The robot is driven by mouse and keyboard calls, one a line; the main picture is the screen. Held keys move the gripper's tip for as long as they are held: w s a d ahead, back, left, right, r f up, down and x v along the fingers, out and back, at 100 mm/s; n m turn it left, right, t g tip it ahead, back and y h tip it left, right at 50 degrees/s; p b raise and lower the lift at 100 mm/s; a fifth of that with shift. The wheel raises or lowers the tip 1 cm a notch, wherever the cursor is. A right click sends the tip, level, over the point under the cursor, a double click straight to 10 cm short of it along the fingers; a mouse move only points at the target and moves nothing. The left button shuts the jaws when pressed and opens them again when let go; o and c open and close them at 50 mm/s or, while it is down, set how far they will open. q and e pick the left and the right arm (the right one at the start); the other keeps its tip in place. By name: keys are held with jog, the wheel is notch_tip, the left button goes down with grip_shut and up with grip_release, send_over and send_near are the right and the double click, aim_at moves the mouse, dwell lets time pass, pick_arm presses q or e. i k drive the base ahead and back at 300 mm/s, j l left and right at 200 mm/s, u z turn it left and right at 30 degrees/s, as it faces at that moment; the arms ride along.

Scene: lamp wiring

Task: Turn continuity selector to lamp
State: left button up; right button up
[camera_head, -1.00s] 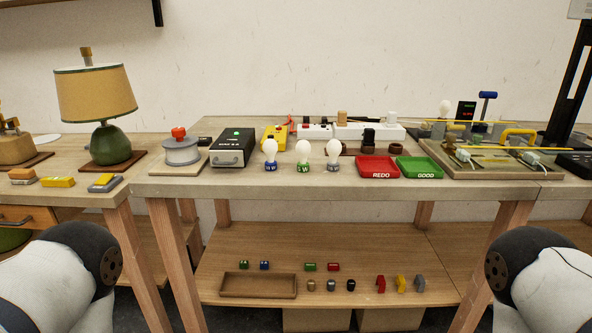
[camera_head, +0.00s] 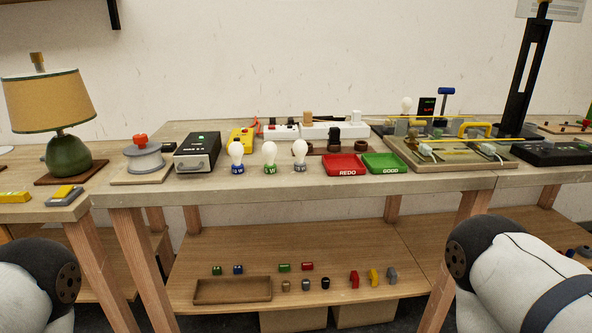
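No part in view can be surely read as the continuity selector; details are too small. A black box with a green light and a front handle (camera_head: 197,152) stands on the workbench. A yellow device (camera_head: 241,138) lies behind the bulbs. A wooden board with wires and a yellow handle (camera_head: 455,157) sits at the right, with a dark panel box (camera_head: 552,152) beside it. A green table lamp with a tan shade (camera_head: 68,154) stands at the far left. Only my arm links show at the lower corners; both grippers are outside the view.
Three bulbs (camera_head: 269,155) stand near the front edge. A red REDO tray (camera_head: 346,165) and a green GOOD tray (camera_head: 384,163) lie right of them. A white power strip (camera_head: 335,130) is behind. A black post (camera_head: 523,75) rises at right. The lower shelf (camera_head: 300,250) holds small parts.

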aim_at(546, 144)
jog(key=z, duration=1.65)
